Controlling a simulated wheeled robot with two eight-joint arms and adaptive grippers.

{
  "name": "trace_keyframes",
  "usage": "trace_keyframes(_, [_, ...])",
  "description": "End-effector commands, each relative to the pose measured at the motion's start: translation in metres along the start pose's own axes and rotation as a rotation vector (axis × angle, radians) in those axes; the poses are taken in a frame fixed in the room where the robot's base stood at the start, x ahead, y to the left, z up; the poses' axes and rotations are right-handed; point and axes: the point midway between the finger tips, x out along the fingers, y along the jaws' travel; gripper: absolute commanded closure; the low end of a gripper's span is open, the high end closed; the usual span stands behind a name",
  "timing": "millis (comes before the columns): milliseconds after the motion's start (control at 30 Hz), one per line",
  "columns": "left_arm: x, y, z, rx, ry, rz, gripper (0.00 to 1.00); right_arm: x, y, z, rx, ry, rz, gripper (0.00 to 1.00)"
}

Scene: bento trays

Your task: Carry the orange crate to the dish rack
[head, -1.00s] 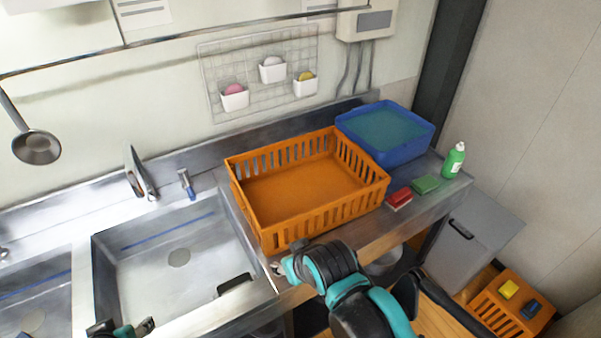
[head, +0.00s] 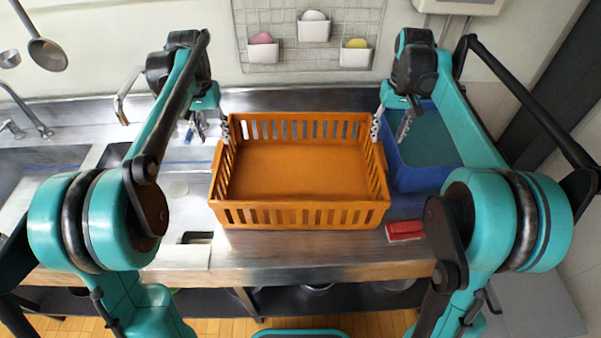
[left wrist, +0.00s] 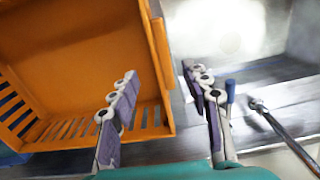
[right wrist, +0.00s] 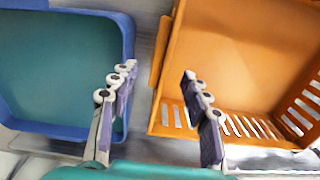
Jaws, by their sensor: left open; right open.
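The orange crate (head: 300,217) stands empty on the steel counter, upright, with slotted walls. My left gripper (head: 209,130) is open at the crate's left side near its back corner. In the left wrist view its fingers (left wrist: 160,88) are on either side of the crate's side wall, one over the inside, one outside. My right gripper (head: 390,126) is open at the right side near the back corner. In the right wrist view its fingers (right wrist: 158,82) likewise straddle the side wall. I cannot tell if any finger touches the crate. I cannot make out a dish rack.
A blue tub (head: 433,178) stands close to the crate's right, partly behind my right arm. A red sponge (head: 404,230) lies at the front right. Sinks (head: 40,165) and a tap (head: 128,95) are at the left. A wire grid with white cups (head: 313,30) hangs behind.

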Motion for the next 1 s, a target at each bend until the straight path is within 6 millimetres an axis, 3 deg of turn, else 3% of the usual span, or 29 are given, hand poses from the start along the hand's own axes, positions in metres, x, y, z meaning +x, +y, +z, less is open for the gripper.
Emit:
trace_keyframes(433, [0.007,0.000,-0.002,0.000,-0.003,0.000,0.53,0.007,0.000,-0.001,0.000,-0.003,0.000,0.53])
trace_keyframes(800, [0.061,0.000,-0.001,0.000,-0.002,0.000,0.53,0.061,0.000,-0.001,0.000,-0.002,0.000,0.53])
trace_keyframes(1000, [0.076,0.000,-0.001,0.000,-0.002,0.000,0.53,0.076,0.000,-0.001,0.000,-0.002,0.000,0.53])
